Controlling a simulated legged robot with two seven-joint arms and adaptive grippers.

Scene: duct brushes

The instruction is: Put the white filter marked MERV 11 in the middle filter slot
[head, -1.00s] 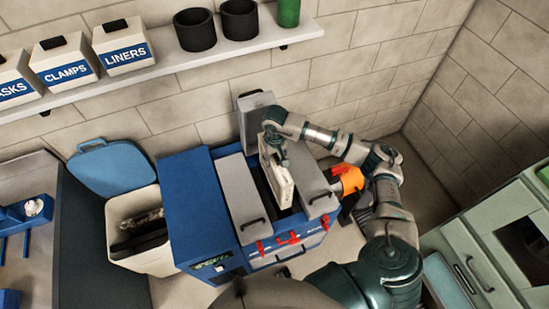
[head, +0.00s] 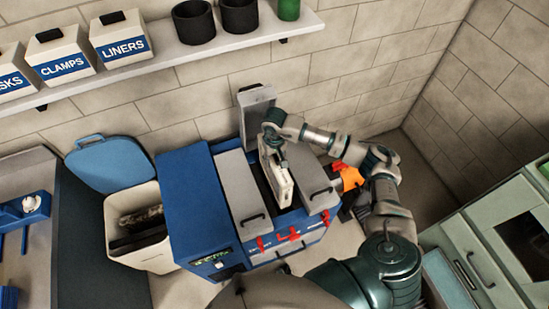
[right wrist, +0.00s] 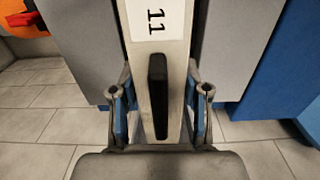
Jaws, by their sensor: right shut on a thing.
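The white filter (head: 280,187) is upright in the middle filter slot of the blue unit (head: 183,192), with its upper part standing above the grey covers on both sides. In the right wrist view its edge (right wrist: 157,20) shows a label reading 11 and a dark handle (right wrist: 157,95). My right gripper (right wrist: 158,117) is shut on the filter at this handle edge, one finger on each side. In the head view the gripper (head: 276,153) is at the filter's top. The filter's lower part is hidden in the slot. My left gripper is not in view.
Grey covers flank the slot on the left (head: 243,185) and right (head: 313,188). The middle lid (head: 256,112) stands raised behind. Red latches (head: 289,234) line the unit's front. An open bin (head: 140,235) is at left, and a shelf (head: 200,50) is above.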

